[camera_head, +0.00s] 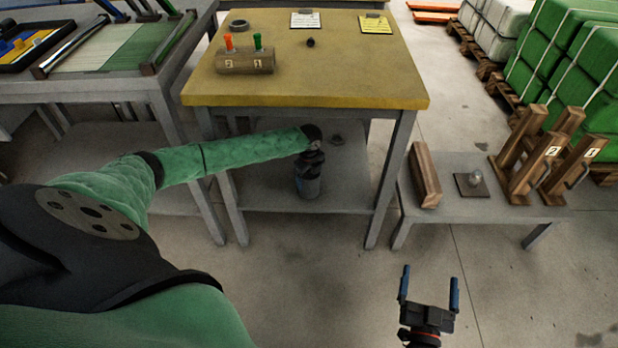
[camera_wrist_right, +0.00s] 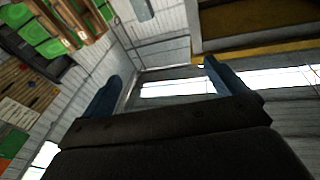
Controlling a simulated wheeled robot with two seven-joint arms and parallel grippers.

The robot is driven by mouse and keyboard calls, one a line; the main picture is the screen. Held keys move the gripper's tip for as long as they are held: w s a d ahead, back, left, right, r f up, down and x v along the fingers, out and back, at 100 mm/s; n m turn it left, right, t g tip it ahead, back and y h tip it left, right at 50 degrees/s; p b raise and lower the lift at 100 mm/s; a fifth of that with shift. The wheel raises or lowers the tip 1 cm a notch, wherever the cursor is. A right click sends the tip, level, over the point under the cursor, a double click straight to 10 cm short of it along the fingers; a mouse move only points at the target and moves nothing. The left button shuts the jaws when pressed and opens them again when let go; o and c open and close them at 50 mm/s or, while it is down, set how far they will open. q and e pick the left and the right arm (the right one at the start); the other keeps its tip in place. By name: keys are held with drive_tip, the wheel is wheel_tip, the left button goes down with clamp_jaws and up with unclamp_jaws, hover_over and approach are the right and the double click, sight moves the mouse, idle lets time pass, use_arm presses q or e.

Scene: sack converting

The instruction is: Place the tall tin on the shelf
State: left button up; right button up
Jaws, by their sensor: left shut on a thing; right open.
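My left arm reaches under the yellow-topped table. Its gripper (camera_head: 310,165) points down and is shut on a dark grey upright cylinder, which looks like the tall tin (camera_head: 308,187). The tin is at the lower shelf (camera_head: 262,190) of the table; I cannot tell whether its base touches the shelf. The gripper hides its top. My right gripper (camera_head: 430,282) is open and empty over the floor at the lower right, away from the table. In the right wrist view its two blue fingers (camera_wrist_right: 163,80) are spread with nothing between them.
The tabletop (camera_head: 330,80) overhangs the shelf, and grey legs (camera_head: 391,180) stand at its corners. A low bench (camera_head: 470,205) with wooden blocks stands at the right. The shelf's front is mostly bare.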

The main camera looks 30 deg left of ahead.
drive_tip(key=shift+f, duration=0.15)
use_arm(q)
drive_tip(key=o, duration=1)
use_arm(e)
drive_tip(key=shift+f, duration=0.3)
drive_tip(key=shift+s, duration=0.15)
use_arm(q)
drive_tip(key=shift+r, duration=0.65)
drive_tip(key=shift+r+p, duration=0.55)
drive_tip(key=shift+r, duration=2.6)
use_arm(e)
wheel_tip(320, 180, down, 12)
drive_tip(key=s+g+h, duration=0.1)
drive_tip(key=s+g, duration=0.1)
drive_tip(key=g, duration=0.2)
drive_tip(key=shift+s, duration=0.35)
